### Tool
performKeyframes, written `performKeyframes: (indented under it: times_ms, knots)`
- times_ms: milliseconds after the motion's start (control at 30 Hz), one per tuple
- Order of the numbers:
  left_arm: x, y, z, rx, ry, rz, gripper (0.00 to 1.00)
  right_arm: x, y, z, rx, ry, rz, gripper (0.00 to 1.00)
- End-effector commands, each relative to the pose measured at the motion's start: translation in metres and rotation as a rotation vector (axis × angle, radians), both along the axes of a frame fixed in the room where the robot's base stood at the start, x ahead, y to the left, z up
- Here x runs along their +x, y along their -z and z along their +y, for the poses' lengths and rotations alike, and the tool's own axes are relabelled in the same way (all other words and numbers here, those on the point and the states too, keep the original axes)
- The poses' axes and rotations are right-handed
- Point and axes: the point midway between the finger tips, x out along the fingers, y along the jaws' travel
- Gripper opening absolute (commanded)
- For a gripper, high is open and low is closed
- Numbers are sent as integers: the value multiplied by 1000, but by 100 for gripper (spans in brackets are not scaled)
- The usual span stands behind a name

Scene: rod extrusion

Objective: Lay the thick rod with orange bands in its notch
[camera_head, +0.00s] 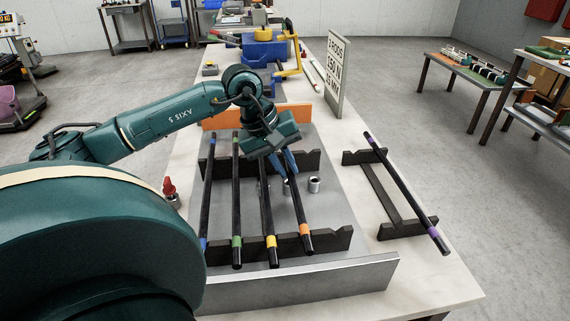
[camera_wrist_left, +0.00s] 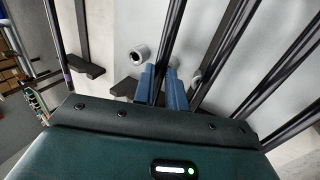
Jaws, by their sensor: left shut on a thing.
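The rod with the orange band (camera_head: 297,210) slants over the front notched rail (camera_head: 335,240) in the head view, its near end jutting past the rail. I cannot tell whether it is seated in a notch or just above it. My left gripper (camera_head: 284,163) is shut on this rod near its far part; its blue fingers (camera_wrist_left: 161,88) straddle the dark rod (camera_wrist_left: 172,38) in the left wrist view. The rear notched rail (camera_head: 308,161) is partly hidden behind the gripper. My right gripper is not in view.
Blue-banded (camera_head: 207,190), green-banded (camera_head: 237,195) and yellow-banded (camera_head: 267,205) rods lie to the left. A purple-banded rod (camera_head: 405,190) lies across a separate rack (camera_head: 385,200) at right. A metal cylinder (camera_head: 314,185) stands close beside the held rod.

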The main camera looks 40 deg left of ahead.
Motion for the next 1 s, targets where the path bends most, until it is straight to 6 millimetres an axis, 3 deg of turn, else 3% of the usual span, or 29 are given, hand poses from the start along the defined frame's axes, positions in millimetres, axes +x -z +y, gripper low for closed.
performKeyframes:
  times_ms: [867,900,1000]
  knots:
    - [0,2,0,0,0,-1,0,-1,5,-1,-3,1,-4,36]
    - [0,2,0,0,0,-1,16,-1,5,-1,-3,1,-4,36]
    - [0,2,0,0,0,-1,24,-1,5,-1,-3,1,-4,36]
